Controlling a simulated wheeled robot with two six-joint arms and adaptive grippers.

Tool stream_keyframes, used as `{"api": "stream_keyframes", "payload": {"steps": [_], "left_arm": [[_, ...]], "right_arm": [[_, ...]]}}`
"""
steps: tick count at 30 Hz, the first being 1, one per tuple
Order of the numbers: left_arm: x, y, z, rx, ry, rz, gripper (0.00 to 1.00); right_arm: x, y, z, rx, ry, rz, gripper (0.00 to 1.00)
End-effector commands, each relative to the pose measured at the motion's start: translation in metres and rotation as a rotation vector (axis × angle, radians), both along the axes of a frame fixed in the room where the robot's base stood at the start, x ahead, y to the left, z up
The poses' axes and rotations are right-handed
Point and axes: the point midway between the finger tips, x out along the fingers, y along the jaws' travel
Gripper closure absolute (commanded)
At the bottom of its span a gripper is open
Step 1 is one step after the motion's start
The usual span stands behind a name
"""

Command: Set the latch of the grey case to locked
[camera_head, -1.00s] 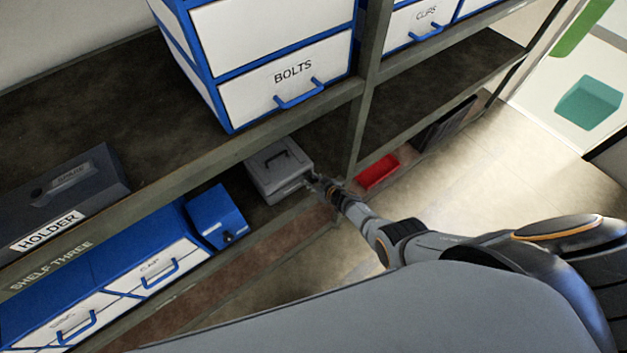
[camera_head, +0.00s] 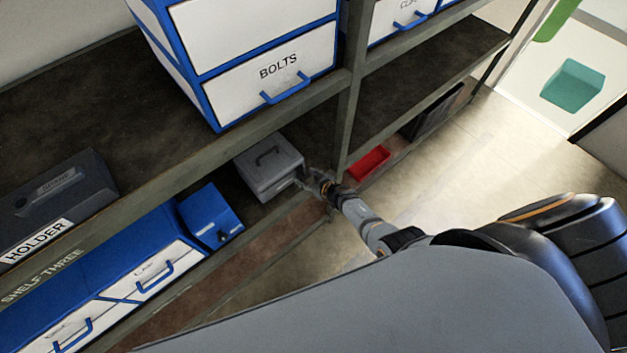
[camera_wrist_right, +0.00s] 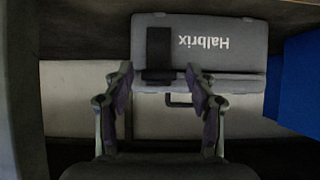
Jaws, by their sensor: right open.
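In the wrist view the case (camera_wrist_right: 225,42) shows the upside-down word "Halbrix". My right gripper (camera_head: 310,180) is at the case's right side. In the wrist view the right gripper (camera_wrist_right: 159,72) is open, its fingertips either side of the plate's lower end, with nothing held. Contact cannot be told. My left gripper is out of view.
A blue box (camera_head: 210,214) stands left of the case, and a red tray (camera_head: 368,163) lies to its right past a shelf post (camera_head: 346,115). The shelf board with the BOLTS drawers (camera_head: 265,75) runs above. Open floor (camera_head: 440,180) lies to the right.

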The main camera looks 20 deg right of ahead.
Motion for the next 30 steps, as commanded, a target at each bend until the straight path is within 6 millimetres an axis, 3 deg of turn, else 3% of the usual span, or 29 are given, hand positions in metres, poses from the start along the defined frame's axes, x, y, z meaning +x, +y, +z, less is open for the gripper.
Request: {"api": "stream_keyframes", "payload": {"steps": [13, 30], "left_arm": [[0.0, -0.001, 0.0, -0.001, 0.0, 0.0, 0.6], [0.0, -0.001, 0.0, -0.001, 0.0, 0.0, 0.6]], "right_arm": [[-0.042, -0.016, 0.029, -0.004, -0.001, -0.002, 0.43], [-0.045, -0.017, 0.032, -0.004, 0.0, -0.004, 0.43]]}}
